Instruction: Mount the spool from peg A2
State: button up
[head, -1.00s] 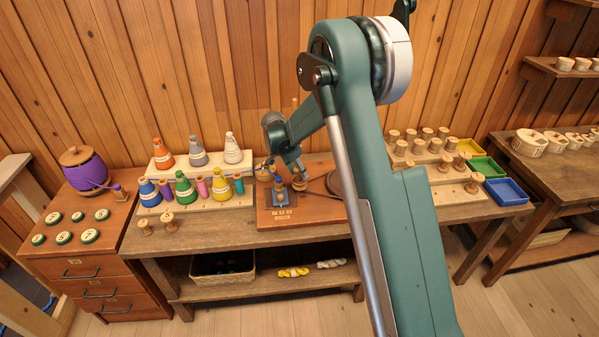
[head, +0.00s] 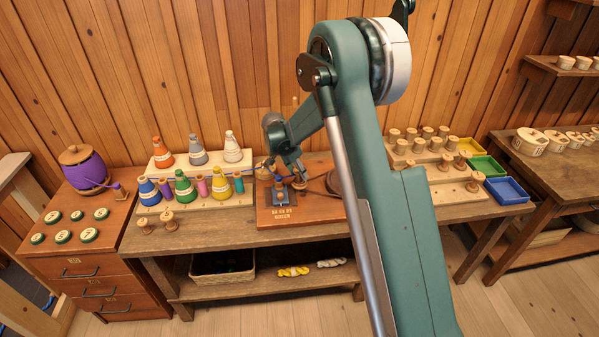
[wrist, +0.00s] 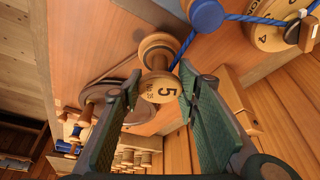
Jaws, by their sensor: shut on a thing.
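A pale wooden spool (wrist: 158,52) marked "5" on its end lies between the fingertips of my gripper (wrist: 160,88) in the wrist view. The fingers are shut on it near its marked flange. In the head view my gripper (head: 292,168) is low over the red-brown machine board (head: 275,218); the held spool is small and partly hidden there. Several empty-looking wooden spools (head: 427,132) stand on the right rack. The peg labels are too small to read.
Thread cones (head: 184,187) and small coloured spools stand left of the board. Blue cord (wrist: 262,19) crosses near the held spool. A dark round wheel (wrist: 101,92) lies beside it. Yellow, green and blue trays (head: 507,191) stand far right. My arm hides part of the table.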

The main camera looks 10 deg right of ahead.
jog(key=shift+f, duration=0.1)
jog(key=o, duration=0.6)
jog(key=shift+p+v, duration=1.4)
jog(key=shift+v, duration=4.15)
jog(key=shift+d, duration=0.1)
